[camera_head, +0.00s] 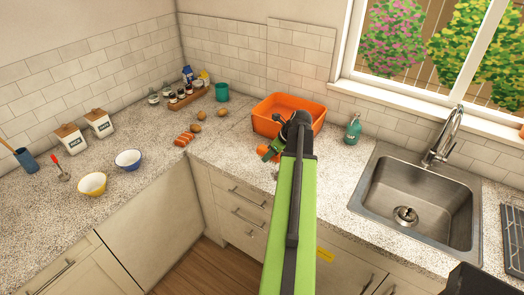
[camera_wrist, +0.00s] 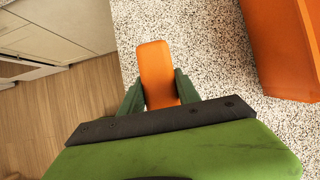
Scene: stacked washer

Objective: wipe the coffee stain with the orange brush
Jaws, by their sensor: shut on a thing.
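The orange brush (camera_wrist: 157,70) is held between the green fingers of my gripper (camera_wrist: 158,88) in the wrist view. Its orange end points away from the wrist, near the counter's front edge. In the head view, my gripper (camera_head: 270,151) is above the counter, in front of the orange bin, with a bit of the orange brush (camera_head: 264,149) showing beside it. I cannot make out a coffee stain in either view. My arm hides part of the counter. I cannot tell whether the brush touches the counter.
The speckled counter (camera_head: 225,148) is bare left of my gripper. The orange bin (camera_head: 317,113) stands close behind it, also at the right of the wrist view (camera_wrist: 285,50). A green soap bottle (camera_head: 353,130) and the sink (camera_head: 415,195) are right. Several small brown items and bowls are left.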

